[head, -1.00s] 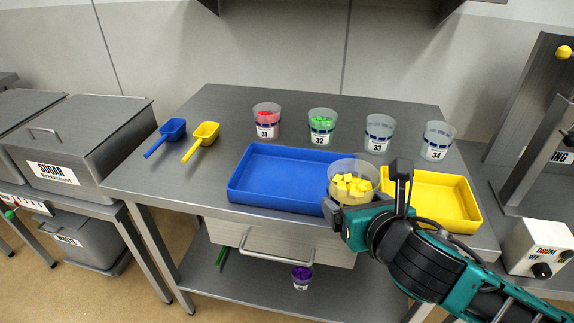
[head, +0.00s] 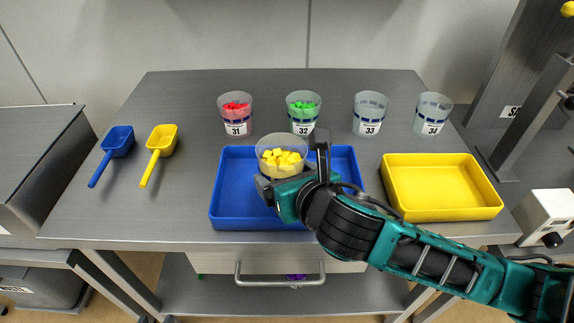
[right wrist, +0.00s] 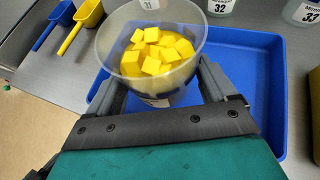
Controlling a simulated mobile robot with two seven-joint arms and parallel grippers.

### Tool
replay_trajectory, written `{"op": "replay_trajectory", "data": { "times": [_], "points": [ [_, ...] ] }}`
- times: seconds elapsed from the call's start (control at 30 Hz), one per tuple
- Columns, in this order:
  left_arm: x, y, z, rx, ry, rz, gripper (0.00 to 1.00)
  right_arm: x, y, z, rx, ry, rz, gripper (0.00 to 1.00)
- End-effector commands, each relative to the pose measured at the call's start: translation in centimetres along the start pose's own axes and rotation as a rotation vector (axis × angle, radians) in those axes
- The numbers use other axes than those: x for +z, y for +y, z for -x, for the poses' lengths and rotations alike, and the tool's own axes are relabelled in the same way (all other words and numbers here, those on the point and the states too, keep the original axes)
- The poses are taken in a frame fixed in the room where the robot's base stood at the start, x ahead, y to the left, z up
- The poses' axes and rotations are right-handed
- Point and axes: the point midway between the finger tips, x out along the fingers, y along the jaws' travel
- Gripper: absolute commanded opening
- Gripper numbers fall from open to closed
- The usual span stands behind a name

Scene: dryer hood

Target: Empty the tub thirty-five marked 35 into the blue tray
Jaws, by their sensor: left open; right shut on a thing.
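A clear tub of yellow cubes (head: 282,148) is held upright above the middle of the blue tray (head: 222,205). Its number cannot be read from here. My right gripper (head: 290,175) is shut on this tub. In the right wrist view, its fingers grip both sides of the tub (right wrist: 112,55), and the yellow cubes (right wrist: 155,50) lie inside it. The visible floor of the blue tray (right wrist: 245,90) is bare; part of it is hidden by the tub and gripper. My left gripper is not in view.
Tubs 31 (head: 236,115), 32 (head: 303,113), 33 (head: 369,114) and 34 (head: 432,115) stand behind the trays. An empty yellow tray (head: 440,190) is at right. Blue (head: 117,142) and yellow (head: 161,140) scoops lie at left on bare tabletop.

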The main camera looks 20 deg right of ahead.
Motion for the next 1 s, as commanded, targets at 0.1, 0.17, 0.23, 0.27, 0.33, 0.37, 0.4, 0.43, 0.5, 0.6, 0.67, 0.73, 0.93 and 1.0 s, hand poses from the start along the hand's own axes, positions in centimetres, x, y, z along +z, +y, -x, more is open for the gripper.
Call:
{"op": "replay_trajectory", "data": {
  "times": [0.1,0.17,0.23,0.27,0.33,0.37,0.4,0.43,0.5,0.6,0.67,0.73,0.93,1.0],
  "points": [
    [-0.5,0.0,0.2,0.0,0.002,-0.001,0.43,0.3,4.5,-0.6,0.073,-0.007,0.035,0.43],
    [-0.8,0.0,0.4,0.0,0.002,-0.001,0.43,0.5,6.4,-0.7,0.103,-0.009,0.055,0.43],
    [-1.1,0.0,0.6,0.0,0.002,-0.001,0.43,0.7,8.2,-0.7,0.129,-0.013,0.077,0.43],
    [-1.1,0.0,0.7,0.0,0.001,0.0,0.43,0.7,8.8,-0.6,0.138,-0.013,0.085,0.43],
    [-1.2,0.0,0.9,0.001,-0.002,0.0,0.43,0.8,9.8,-0.6,0.154,-0.017,0.101,0.43],
    [-1.2,0.0,1.0,0.001,-0.003,0.0,0.43,0.8,10.1,-0.6,0.158,-0.017,0.105,0.43],
    [-1.1,0.0,1.0,0.001,-0.004,0.0,0.43,0.8,10.4,-0.5,0.163,-0.018,0.11,0.43],
    [-1.1,0.0,1.0,0.001,-0.005,0.001,0.43,0.8,10.6,-0.6,0.165,-0.018,0.112,0.43],
    [-1.0,0.1,1.1,0.001,-0.007,0.001,0.43,0.8,10.7,-0.6,0.166,-0.018,0.114,0.43],
    [-0.9,0.1,1.1,0.002,-0.008,0.001,0.43,0.7,10.7,-0.6,0.166,-0.018,0.114,0.43],
    [-0.9,0.1,1.1,0.002,-0.008,0.001,0.43,0.7,10.6,-0.6,0.166,-0.018,0.114,0.43],
    [-0.8,0.1,1.0,0.002,-0.008,0.001,0.43,0.6,10.6,-0.6,0.169,-0.016,0.11,0.43],
    [-0.9,0.1,1.0,0.002,-0.008,0.001,0.43,0.4,10.2,-0.7,0.191,-0.012,0.066,0.43],
    [-0.9,0.1,1.0,0.002,-0.008,0.001,0.43,0.4,10.1,-0.8,0.204,-0.012,0.041,0.43]
  ]
}}
